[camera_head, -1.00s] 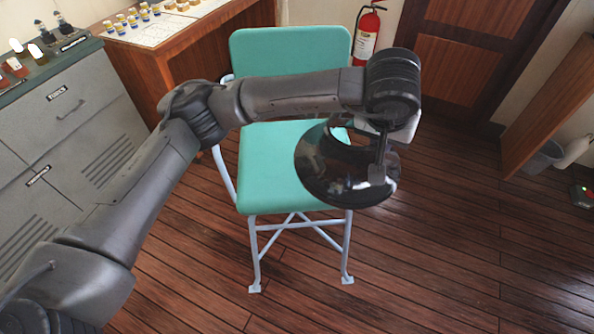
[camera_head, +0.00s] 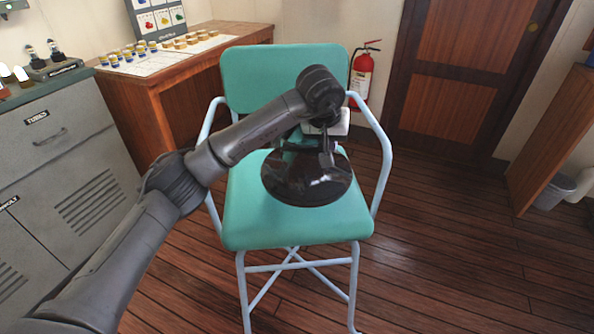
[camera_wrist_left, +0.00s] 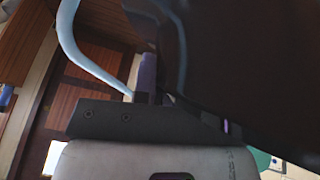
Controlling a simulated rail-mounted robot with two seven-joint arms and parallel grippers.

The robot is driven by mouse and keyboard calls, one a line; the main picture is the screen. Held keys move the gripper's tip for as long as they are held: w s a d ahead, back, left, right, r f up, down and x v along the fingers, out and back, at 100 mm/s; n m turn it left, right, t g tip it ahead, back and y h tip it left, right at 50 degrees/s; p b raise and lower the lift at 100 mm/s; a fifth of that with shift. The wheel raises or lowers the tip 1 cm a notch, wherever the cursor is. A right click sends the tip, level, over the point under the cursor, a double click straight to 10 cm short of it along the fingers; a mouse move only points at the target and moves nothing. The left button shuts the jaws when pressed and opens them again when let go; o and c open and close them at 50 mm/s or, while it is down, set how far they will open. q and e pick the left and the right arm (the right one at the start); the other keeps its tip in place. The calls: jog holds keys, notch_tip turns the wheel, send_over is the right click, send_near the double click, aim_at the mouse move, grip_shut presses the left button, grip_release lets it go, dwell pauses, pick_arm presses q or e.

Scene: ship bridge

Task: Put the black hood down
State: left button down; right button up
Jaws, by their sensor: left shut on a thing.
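The black hood (camera_head: 300,188) is a glossy dark, rounded shape over the seat of the teal chair (camera_head: 245,215). My left gripper (camera_head: 326,148) is shut on the hood at its upper right edge. I cannot tell whether the hood touches the seat. In the left wrist view the hood (camera_wrist_left: 240,60) fills the right side as a dark mass, and my left gripper (camera_wrist_left: 165,105) shows in front of it. My right gripper is in neither view.
The chair's pale blue armrests (camera_head: 384,165) flank the seat. A wooden desk (camera_head: 185,85) with small jars stands behind left, and a grey cabinet (camera_head: 60,150) at left. A red fire extinguisher (camera_head: 362,75) hangs behind.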

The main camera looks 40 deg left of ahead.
pick_arm(q)
jog(key=a+f, duration=0.9)
jog(key=shift+w+a+f+b, duration=0.15)
jog(key=shift+w+f+b, duration=0.1)
jog(key=shift+w+b, duration=0.1)
jog(key=shift+f, duration=0.1)
jog(key=c, duration=1.2)
grip_release()
jog(key=shift+f, duration=0.1)
jog(key=shift+o, duration=0.2)
